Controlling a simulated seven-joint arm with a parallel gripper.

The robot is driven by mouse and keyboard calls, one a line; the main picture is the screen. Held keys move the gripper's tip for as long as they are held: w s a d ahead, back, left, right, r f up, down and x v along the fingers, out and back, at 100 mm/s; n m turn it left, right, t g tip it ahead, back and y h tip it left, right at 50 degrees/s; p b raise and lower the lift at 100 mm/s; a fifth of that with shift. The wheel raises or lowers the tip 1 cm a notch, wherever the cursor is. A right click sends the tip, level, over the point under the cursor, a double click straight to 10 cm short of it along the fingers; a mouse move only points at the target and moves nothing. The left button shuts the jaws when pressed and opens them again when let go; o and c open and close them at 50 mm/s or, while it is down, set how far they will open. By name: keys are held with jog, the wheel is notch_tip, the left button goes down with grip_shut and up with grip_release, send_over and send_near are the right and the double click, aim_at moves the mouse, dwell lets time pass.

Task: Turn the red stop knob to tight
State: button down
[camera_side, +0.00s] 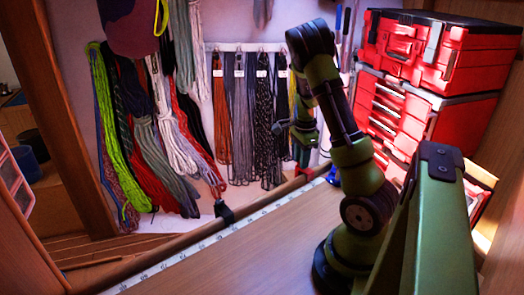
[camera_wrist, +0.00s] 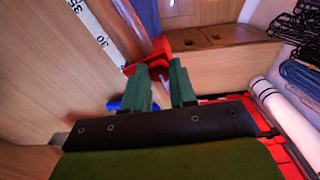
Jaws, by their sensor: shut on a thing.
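The red stop knob (camera_wrist: 160,47) is at the tips of my green fingers in the wrist view, beside a wooden rail with a white measuring strip (camera_wrist: 95,35). In the side view the red stop (camera_side: 304,172) is a small red piece at the far end of the rail, below my gripper (camera_side: 304,152). My gripper (camera_wrist: 161,76) is shut on the red stop knob, one finger at each side. The fingers hide part of the knob, and its tight or loose setting cannot be read.
A black stop (camera_side: 226,213) sits nearer on the same rail. Coiled ropes (camera_side: 150,120) hang on the wall behind. Stacked red toolboxes (camera_side: 415,80) stand at the right. A blue object (camera_side: 334,176) is close to the red stop. The wooden bench top (camera_side: 235,262) is clear.

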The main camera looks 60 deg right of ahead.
jog(key=shift+r, duration=0.1)
jog(key=c, duration=0.9)
grip_release()
notch_tip(320, 180, up, 17)
jog(key=w+a+n+t+y, duration=0.1)
jog(key=w+a+n+t, duration=0.15)
jog(key=a+n, duration=0.55)
jog(key=w+a+n+t, duration=0.1)
jog(key=w+a+n, duration=0.3)
jog(key=a, duration=0.6)
jog(key=s+a+r+n+t, duration=0.1)
jog(key=s+a+n+t, duration=0.1)
jog(key=a+n, duration=0.3)
jog(key=s+a+r+n+t+y, duration=0.1)
jog(key=a+n, duration=0.4)
jog(key=a, duration=0.6)
jog(key=shift+s+r+t, duration=0.35)
jog(key=shift+s+r, duration=0.15)
jog(key=shift+s, duration=0.7)
